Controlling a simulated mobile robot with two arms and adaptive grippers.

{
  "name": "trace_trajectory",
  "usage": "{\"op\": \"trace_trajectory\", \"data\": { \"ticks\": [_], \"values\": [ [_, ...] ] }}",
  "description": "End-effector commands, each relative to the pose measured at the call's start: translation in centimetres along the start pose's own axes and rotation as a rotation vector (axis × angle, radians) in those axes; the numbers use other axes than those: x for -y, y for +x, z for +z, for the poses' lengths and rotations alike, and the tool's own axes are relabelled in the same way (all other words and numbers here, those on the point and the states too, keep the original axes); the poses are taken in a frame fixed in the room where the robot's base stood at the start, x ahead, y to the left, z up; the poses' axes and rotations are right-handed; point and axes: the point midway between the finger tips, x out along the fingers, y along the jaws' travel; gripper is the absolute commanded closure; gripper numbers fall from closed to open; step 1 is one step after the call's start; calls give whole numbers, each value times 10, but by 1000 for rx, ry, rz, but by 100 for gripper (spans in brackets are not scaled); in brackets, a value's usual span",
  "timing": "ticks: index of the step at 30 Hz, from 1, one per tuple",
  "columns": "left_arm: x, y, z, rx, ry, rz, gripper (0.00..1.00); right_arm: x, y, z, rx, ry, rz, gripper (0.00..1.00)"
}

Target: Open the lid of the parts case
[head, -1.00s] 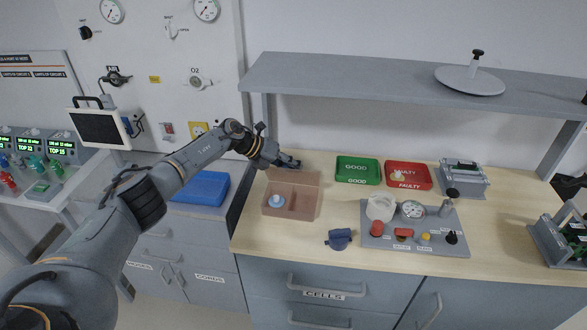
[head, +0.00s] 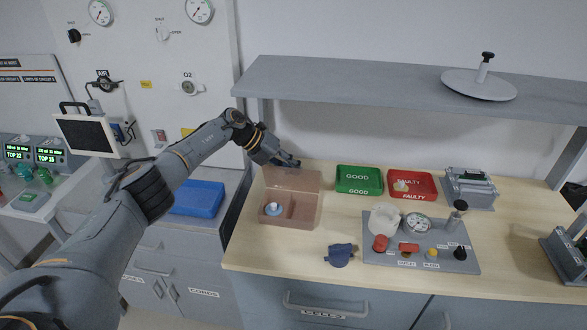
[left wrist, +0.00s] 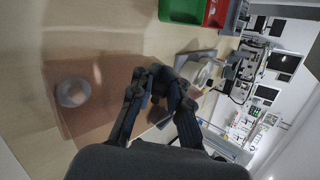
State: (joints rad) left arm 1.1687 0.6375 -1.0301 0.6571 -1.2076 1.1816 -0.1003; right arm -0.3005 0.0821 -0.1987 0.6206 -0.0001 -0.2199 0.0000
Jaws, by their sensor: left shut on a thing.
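The parts case is a brownish, see-through box (head: 305,216) on the left part of the wooden bench top. Its lid (head: 290,179) stands raised along the back side. A round white and blue piece (head: 273,209) lies in the left part of the box. My left gripper (head: 291,162) is at the lid's top edge, shut on it. In the left wrist view my left gripper's fingers (left wrist: 160,88) meet the edge of the brownish sheet, with the round piece (left wrist: 73,93) to the left. The exact contact is hard to see. My right gripper is not in view.
A green GOOD tray (head: 359,180) and a red FAULTY tray (head: 424,193) stand right of the case. A grey panel with a gauge (head: 417,223) and a dark blue piece (head: 340,256) lie in front. A shelf (head: 380,90) overhangs the back.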

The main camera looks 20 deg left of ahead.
Motion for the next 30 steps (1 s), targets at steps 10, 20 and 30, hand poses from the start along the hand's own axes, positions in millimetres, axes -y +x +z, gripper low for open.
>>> {"op": "trace_trajectory", "data": {
  "ticks": [10,20,30],
  "values": [
    [0,0,0,1,0,-1,100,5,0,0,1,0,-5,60],
    [0,0,0,1,0,-1,100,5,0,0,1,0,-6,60],
    [0,0,0,1,0,-1,63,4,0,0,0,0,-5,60]
  ]
}}
